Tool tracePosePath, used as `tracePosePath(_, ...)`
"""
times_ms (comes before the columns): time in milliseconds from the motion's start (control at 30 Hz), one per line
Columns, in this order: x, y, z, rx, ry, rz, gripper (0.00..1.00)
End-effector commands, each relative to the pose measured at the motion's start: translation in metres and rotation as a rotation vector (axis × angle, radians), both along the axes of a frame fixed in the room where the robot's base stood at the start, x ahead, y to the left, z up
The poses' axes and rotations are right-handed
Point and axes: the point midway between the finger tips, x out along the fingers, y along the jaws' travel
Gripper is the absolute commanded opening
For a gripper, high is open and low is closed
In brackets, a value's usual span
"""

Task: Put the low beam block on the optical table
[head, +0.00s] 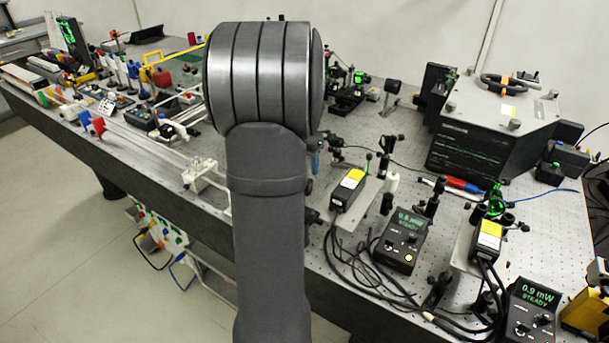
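The optical table (555,222) is a long grey table with a perforated top, running from the far left to the near right. Many items stand on it. I cannot pick out the low beam block with certainty; it may be hidden behind my arm or among the small parts. My own dark grey arm rises through the middle of the head view and covers part of the table. My gripper does not show, so I cannot see whether it holds anything.
A black-sided chamber (470,155) with a grey lid stands at the back right. Two meters, one left (401,243) and one right (530,310), stand near the front with loose black cables. A rail with a white carriage (201,174) runs along the left part. Bare perforated top shows at right.

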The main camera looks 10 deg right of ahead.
Motion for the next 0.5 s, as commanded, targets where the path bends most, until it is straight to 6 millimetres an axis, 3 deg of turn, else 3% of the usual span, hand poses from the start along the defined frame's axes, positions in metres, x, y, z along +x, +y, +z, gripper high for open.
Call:
tracePosePath(200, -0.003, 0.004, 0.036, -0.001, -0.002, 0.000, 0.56)
tracePosePath(500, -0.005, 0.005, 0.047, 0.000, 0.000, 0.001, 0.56)
